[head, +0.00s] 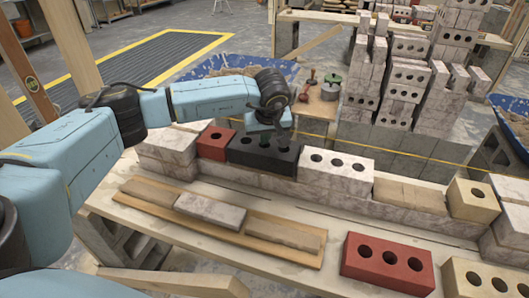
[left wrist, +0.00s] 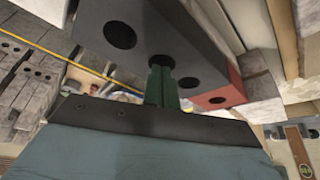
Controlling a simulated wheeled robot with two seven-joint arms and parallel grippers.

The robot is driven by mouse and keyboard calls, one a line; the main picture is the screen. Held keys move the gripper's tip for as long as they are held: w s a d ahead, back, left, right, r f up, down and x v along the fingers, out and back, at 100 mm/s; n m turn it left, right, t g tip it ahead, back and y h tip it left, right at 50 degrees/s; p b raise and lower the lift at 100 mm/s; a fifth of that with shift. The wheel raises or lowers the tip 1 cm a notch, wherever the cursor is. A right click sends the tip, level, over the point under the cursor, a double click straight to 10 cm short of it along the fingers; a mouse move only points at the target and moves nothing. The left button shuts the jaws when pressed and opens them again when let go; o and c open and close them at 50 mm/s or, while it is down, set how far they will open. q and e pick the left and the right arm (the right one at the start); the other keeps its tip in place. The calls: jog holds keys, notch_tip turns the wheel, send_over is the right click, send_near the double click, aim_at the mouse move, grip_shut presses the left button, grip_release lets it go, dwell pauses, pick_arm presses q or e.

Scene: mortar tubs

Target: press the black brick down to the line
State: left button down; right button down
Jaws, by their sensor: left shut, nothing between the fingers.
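The black brick (head: 262,155) sits in the top course of the wall, between a red brick and a pale brick, with holes in its top. My left gripper (head: 279,137) points down over the brick's top and hides part of it. In the left wrist view, its shut green fingers (left wrist: 162,70) are at the top face of the black brick (left wrist: 142,28), by the middle hole; I cannot tell if they touch. The yellow line (head: 345,140) is stretched along behind the wall and also shows in the left wrist view (left wrist: 38,47). My right gripper is not in view.
A red brick (head: 213,145) and a pale three-hole brick (head: 337,172) flank the black one. Loose bricks lie on the near boards, including a red brick (head: 388,263). Tall brick stacks (head: 408,70) stand behind, with a blue tub (head: 202,72).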

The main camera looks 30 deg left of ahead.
aim_at(265, 146)
pick_arm(q)
jog(key=shift+s+d+f, duration=0.1)
jog(key=shift+s+f, duration=0.1)
jog(key=shift+f, duration=0.55)
dwell(1.6)
jog(key=shift+w+r+p, duration=0.15)
jog(key=shift+r+p, duration=1.9)
jog(key=shift+r, duration=0.7)
